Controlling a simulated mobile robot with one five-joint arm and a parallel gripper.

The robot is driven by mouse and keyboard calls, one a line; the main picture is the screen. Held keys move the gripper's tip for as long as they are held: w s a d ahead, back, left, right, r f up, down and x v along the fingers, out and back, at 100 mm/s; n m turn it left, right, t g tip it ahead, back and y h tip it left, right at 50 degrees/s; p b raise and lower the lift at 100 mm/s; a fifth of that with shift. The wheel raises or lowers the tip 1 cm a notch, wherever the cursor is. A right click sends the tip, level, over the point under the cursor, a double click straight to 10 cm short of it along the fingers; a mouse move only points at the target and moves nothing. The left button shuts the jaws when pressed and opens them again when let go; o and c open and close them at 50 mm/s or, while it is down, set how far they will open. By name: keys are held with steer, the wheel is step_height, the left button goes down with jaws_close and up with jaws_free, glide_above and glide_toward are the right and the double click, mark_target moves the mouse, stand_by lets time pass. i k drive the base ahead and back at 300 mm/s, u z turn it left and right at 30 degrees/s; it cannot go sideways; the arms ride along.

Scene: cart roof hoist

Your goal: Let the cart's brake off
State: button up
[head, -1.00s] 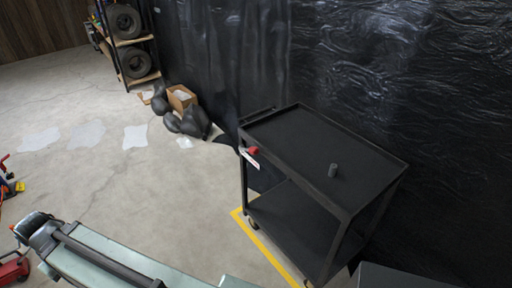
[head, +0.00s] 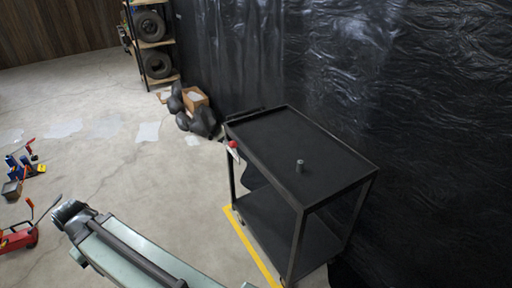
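The black two-shelf cart (head: 325,164) stands upright right of the middle, beside the dark plastic sheeting. My grey-green arm crosses the bottom left, apart from the cart. No gripper fingers can be made out, and nothing of mine touches the knob.
A yellow floor line (head: 250,246) runs along the cart's left side. Red jacks (head: 18,238) and blue tools (head: 24,165) lie at left. A tire rack (head: 152,45), a cardboard box (head: 194,99) and dark bags (head: 203,122) stand behind. The floor left of the cart is mostly clear.

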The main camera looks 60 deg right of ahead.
mark_target(231, 144)
steer(key=u, duration=0.2)
steer(key=i, duration=0.8)
steer(key=z, duration=0.2)
steer(key=k, duration=0.85)
steer(key=u, duration=0.15)
steer(key=i, duration=0.95)
steer(key=z, duration=0.05)
